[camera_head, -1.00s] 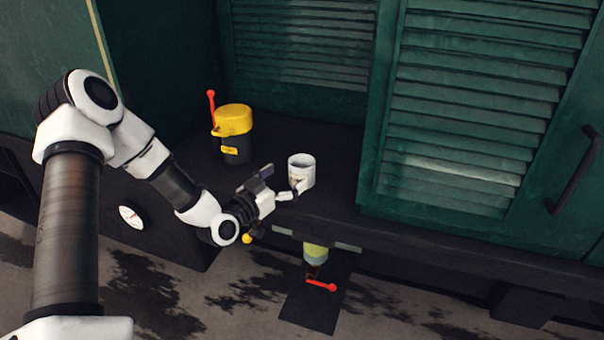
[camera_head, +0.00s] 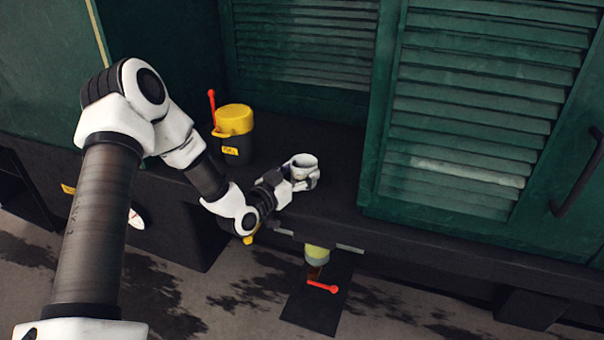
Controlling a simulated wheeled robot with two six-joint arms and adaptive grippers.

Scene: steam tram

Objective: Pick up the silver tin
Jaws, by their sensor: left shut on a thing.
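The silver tin (camera_head: 304,161) is a small, pale, open-topped cylinder over the dark ledge in front of the green louvred doors. My left gripper (camera_head: 304,180) reaches it from the left and front and is shut on it. The fingers cover the lower part of the tin, so I cannot tell whether its base touches the ledge. The tin looks slightly tilted. My right gripper is not in view.
A black canister with a yellow lid (camera_head: 233,120) and a red handle stands on the ledge to the left. A louvred door (camera_head: 470,110) is close on the right. Below the ledge are a yellowish cylinder (camera_head: 316,254) and a red lever (camera_head: 321,287).

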